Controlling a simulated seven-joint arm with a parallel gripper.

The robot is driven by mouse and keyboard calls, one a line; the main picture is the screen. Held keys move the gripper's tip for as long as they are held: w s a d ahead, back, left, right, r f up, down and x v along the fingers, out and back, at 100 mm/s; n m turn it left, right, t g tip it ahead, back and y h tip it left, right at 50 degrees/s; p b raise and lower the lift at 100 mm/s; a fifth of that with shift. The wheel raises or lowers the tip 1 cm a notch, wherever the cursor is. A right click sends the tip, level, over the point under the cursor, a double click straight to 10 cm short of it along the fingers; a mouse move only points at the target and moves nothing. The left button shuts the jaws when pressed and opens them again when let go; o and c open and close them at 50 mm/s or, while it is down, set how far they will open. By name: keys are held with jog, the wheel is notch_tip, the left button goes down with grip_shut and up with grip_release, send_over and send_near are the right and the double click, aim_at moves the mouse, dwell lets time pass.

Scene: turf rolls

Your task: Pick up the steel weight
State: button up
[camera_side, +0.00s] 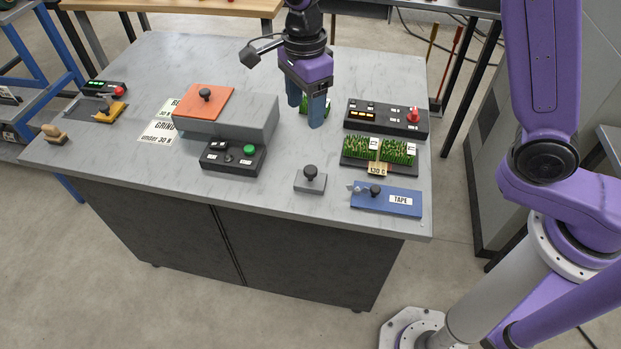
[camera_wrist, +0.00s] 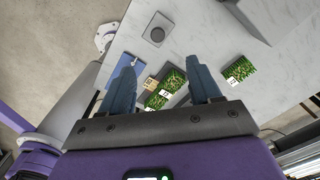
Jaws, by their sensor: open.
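The steel weight (camera_side: 310,184) is a small grey square block with a dark round knob on top. It stands on the table near its front edge, left of the blue tape plate. In the wrist view the weight (camera_wrist: 158,28) shows at the top, beyond my fingertips. My gripper (camera_side: 306,112) points down with its blue fingers apart and nothing held. It is above the table, behind the weight, near a turf piece (camera_side: 304,105) partly hidden by the fingers. The open fingers also show in the wrist view (camera_wrist: 161,66).
A grey box (camera_side: 230,119) with an orange knobbed plate (camera_side: 205,102) stands left of my gripper. A black button box (camera_side: 232,157), a switch panel (camera_side: 387,117), turf on a black tray (camera_side: 345,162) and the blue TAPE plate (camera_side: 370,203) surround the weight. Clear table lies between.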

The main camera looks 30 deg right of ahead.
send_over(310, 169)
jog(key=f, duration=1.1)
jog(key=shift+w+a+f, duration=0.2)
jog(key=shift+a+f, duration=0.05)
jog(key=shift+f, duration=0.1)
jog(key=shift+s+d+f, duration=0.15)
jog(key=shift+f, duration=1.2)
jog(key=shift+s+d+f, duration=0.1)
jog(key=shift+d+f, duration=0.05)
jog(key=shift+f, duration=1.15)
grip_shut()
